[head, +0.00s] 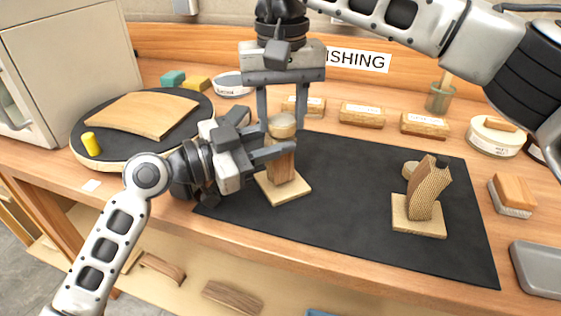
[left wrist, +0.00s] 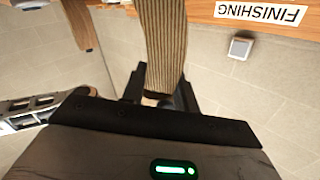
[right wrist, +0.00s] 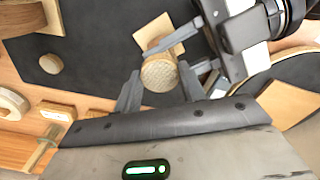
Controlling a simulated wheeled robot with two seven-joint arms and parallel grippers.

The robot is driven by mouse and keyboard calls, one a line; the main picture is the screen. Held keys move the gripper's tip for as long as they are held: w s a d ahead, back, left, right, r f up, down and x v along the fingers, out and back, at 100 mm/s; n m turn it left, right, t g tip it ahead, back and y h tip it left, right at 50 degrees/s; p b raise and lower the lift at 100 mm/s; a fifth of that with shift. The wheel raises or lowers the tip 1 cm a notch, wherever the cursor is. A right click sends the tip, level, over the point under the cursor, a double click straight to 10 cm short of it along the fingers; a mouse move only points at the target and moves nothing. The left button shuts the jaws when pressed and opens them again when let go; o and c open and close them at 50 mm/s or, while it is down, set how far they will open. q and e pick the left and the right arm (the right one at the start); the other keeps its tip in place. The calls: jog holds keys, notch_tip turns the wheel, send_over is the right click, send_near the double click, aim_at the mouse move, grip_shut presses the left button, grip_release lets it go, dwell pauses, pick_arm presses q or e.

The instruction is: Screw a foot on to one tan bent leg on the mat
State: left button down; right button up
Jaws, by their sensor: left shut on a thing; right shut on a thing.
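A tan bent leg (head: 281,165) stands upright on a square base (head: 288,190) at the mat's left part. My left gripper (head: 274,156) is shut on this leg from the left; the leg's ribbed side fills the left wrist view (left wrist: 163,45). A round foot (head: 282,125) sits at the leg's top, between the fingers of my right gripper (head: 282,115), which reaches down from above and is shut on it. The foot's round face shows in the right wrist view (right wrist: 159,74). The joint between foot and leg is too small to judge.
The dark mat (head: 340,210) is clear between the legs. Brushes and tins line the back; a turntable (head: 85,155) stands left.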

jog(key=o, duration=1.1)
jog(key=shift+r, duration=2.3)
jog(key=shift+r+n, duration=1.7)
jog(key=shift+r, duration=0.05)
jog(key=shift+c, duration=0.5)
